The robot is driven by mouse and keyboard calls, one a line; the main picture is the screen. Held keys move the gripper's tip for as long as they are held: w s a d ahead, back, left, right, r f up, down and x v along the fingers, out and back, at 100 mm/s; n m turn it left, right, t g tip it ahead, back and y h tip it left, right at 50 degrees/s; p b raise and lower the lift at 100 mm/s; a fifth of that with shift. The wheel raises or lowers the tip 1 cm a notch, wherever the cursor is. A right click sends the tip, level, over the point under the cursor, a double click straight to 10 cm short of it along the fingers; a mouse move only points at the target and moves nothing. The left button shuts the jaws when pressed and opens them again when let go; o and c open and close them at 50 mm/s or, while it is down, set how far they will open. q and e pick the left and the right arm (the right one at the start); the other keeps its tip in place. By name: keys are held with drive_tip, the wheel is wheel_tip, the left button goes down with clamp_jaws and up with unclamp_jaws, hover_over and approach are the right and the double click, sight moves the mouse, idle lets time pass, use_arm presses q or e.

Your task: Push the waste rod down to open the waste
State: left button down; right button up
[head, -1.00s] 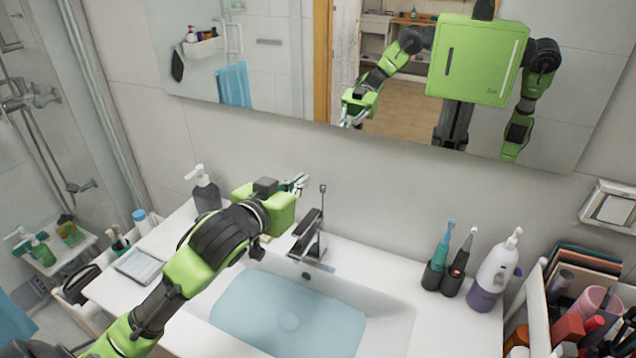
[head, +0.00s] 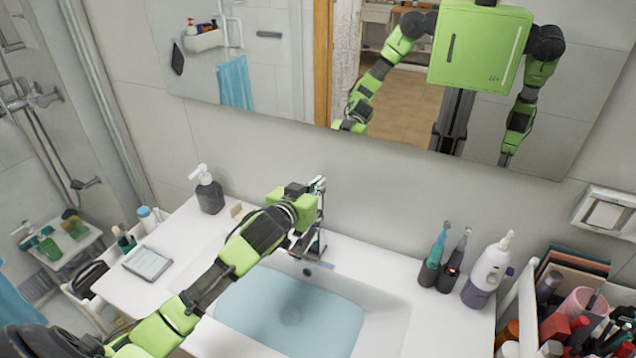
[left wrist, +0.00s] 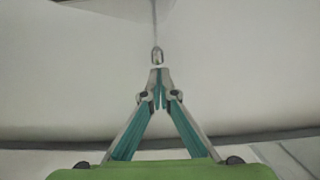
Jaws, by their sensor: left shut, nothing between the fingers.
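The metal faucet (head: 313,245) stands at the back of the white sink, partly hidden by my left gripper. The waste rod is mostly hidden by the gripper in the head view. In the left wrist view, a small metal knob, apparently the rod's (left wrist: 157,55), is straight ahead of the fingertips, very close or touching. My left gripper (left wrist: 158,75) is shut and empty, with its teal fingers together; in the head view it (head: 319,184) is above and behind the faucet. The basin holds bluish water, with the round drain stopper (head: 291,315) at its bottom. My right gripper is not in view.
A soap dispenser (head: 207,191) stands left of the faucet. On the right are a toothbrush holder (head: 440,273), a white and purple bottle (head: 487,272) and a crowded cosmetics box. The mirror (head: 270,80) hangs on the wall behind the sink.

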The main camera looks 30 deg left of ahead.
use_arm(q)
drive_tip(key=shift+f, duration=0.15)
wheel_tip(320, 180, down, 2)
drive_tip(key=shift+f+b, duration=0.1)
drive_tip(key=shift+b, duration=0.45)
